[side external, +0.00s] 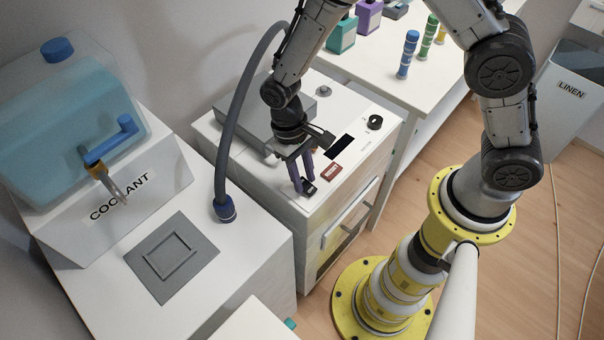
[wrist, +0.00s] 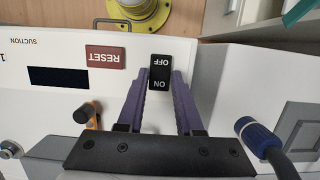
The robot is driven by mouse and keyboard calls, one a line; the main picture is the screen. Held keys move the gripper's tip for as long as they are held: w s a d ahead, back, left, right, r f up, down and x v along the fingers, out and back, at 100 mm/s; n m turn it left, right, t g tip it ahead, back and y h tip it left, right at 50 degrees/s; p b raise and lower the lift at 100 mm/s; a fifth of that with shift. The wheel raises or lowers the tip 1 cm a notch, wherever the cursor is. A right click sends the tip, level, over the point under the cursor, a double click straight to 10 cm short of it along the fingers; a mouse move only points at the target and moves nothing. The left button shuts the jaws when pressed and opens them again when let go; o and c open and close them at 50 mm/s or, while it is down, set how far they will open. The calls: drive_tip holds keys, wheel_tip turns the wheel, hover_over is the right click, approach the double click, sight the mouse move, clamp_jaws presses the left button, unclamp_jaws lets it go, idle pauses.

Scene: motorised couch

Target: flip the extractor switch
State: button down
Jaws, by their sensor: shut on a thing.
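The extractor switch (wrist: 160,82) is a small black rocker marked OFF and ON in white, set in the white top of the cabinet. In the wrist view its OFF end points away from my gripper's base and its ON end lies nearer. My gripper (wrist: 161,76) has its two purple fingers shut on the switch's long sides. In the side view my gripper (side external: 302,188) points down at the cabinet's front edge, with the switch (side external: 310,187) at its fingertips, partly covered. I cannot tell which end of the rocker is pressed in.
A red RESET plate (side external: 332,173), a dark display (side external: 341,147) and a black knob (side external: 375,122) share the cabinet top. A grey hose (side external: 228,130) arches behind my gripper to a blue fitting (side external: 225,209) beside a coolant tank (side external: 70,125).

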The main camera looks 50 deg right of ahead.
drive_tip(key=shift+s+t, duration=0.1)
drive_tip(key=shift+t, duration=0.4)
drive_tip(key=c, duration=0.6)
unclamp_jaws()
drive_tip(key=shift+o, duration=0.2)
drive_tip(key=shift+r, duration=0.15)
wheel_tip(320, 180, up, 13)
drive_tip(key=w, duration=0.2)
drive_tip(key=shift+w+r, duration=0.15)
drive_tip(key=shift+r, duration=0.05)
